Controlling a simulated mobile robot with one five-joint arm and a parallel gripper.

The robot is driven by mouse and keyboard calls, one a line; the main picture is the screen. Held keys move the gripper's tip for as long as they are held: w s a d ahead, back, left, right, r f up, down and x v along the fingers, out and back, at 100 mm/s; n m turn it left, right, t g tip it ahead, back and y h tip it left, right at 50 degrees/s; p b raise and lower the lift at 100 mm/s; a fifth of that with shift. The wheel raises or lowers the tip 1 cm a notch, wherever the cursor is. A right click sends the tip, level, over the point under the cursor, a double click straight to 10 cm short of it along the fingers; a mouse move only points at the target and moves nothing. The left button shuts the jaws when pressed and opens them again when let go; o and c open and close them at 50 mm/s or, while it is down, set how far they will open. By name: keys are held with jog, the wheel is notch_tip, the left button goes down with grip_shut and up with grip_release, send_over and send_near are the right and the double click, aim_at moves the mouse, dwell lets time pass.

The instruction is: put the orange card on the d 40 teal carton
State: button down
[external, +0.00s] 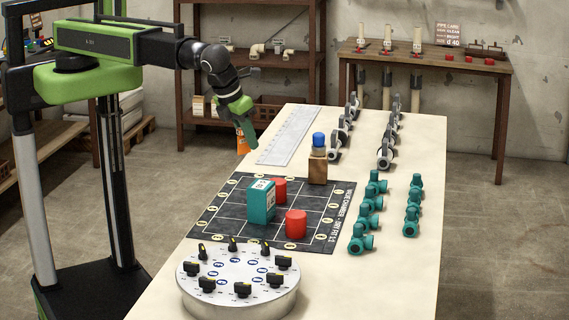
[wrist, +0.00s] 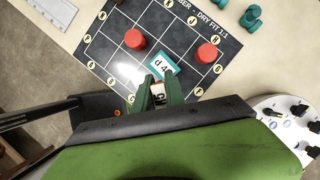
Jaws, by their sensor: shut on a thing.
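The teal carton (external: 261,203) stands upright on the dark gridded mat, between two red cylinders. Its white top shows "d 4" and a cut-off digit in the wrist view (wrist: 160,66). My green gripper (external: 246,134) is above and beyond the mat's far-left edge in the external view, apart from the carton. An orange card (external: 242,145) shows at its fingertips, mostly hidden behind them. In the wrist view my gripper (wrist: 164,84) is shut on the card, and a small pale, lettered part shows between the fingers.
Red cylinders (external: 296,224) and (external: 279,190) flank the carton on the mat (external: 231,227). A wooden block with a blue top (external: 318,168) stands at the mat's far edge. A round dial plate (external: 220,300) is near; teal fittings (external: 363,240) stand at right.

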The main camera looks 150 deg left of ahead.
jog(key=s+d+r+m+p, duration=0.1)
jog(key=d+r, duration=0.1)
jog(key=d, duration=0.5)
jog(key=b, duration=0.7)
send_near(271, 182)
jog(key=shift+s+a+f, duration=0.15)
jog(key=shift+a+f, duration=0.25)
jog(key=shift+a, duration=0.7)
notch_tip(271, 182, down, 4)
jog(key=b, duration=0.4)
jog(key=shift+f, duration=0.2)
jog(key=shift+r, duration=0.25)
jog(key=shift+f, duration=0.2)
jog(key=c, duration=1.4)
grip_release()
jog(key=shift+r, duration=0.15)
